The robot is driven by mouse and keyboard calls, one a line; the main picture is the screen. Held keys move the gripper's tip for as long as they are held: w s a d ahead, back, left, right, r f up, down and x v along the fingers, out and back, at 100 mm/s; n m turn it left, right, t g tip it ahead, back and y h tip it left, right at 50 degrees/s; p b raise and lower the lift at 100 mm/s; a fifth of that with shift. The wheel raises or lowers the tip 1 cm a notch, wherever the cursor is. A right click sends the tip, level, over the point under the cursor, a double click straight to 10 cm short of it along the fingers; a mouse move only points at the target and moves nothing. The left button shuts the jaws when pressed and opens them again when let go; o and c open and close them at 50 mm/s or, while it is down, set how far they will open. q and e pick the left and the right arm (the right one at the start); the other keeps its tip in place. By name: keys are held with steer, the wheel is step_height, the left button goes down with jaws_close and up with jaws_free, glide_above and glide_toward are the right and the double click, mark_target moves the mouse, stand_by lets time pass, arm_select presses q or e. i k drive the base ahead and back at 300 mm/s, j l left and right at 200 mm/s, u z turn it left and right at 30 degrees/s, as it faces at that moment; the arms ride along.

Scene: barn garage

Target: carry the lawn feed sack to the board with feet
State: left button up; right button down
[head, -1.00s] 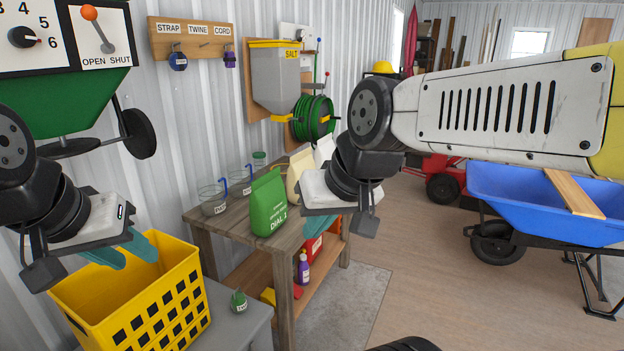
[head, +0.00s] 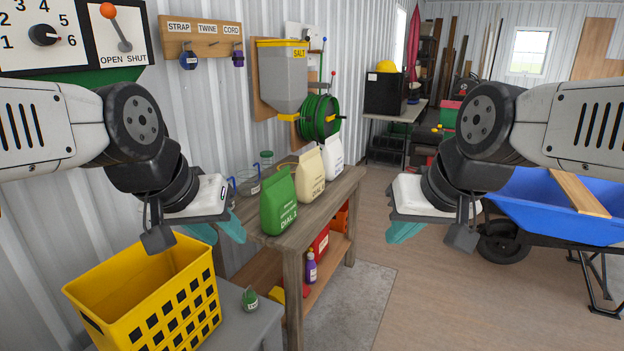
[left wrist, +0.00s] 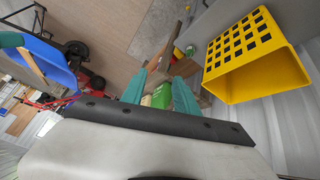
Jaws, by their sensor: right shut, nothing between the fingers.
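A green sack (head: 279,203) marked DIAL 1 stands upright at the near end of the wooden workbench (head: 292,240). A cream sack (head: 309,176) and a white sack (head: 332,159) stand behind it. The smaller print is too small to read, so I cannot tell which is lawn feed. My left gripper (head: 231,228) is open and empty, just left of the green sack. In the left wrist view, the green sack (left wrist: 161,95) shows beyond and between the parted teal fingers. My right gripper (head: 404,229) is shut and empty, right of the bench. I cannot make out a board with feet.
A yellow crate (head: 150,290) stands front left, beside a small green item (head: 250,298) on a grey surface. Glass jars stand on the bench behind the green sack. A blue wheelbarrow (head: 550,210) with a plank across it stands right. The floor between bench and wheelbarrow is clear.

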mark_target(310, 173)
steer(key=i+l, duration=0.25)
steer(key=i, duration=0.25)
steer(key=i+l, duration=0.25)
steer(key=i, duration=0.2)
steer(key=i+l, duration=0.25)
steer(key=i, duration=0.25)
steer(key=i+l+u, duration=0.1)
steer(key=i+l, duration=0.15)
steer(key=i, duration=0.2)
steer(key=i+l, duration=0.25)
steer(key=i, duration=0.25)
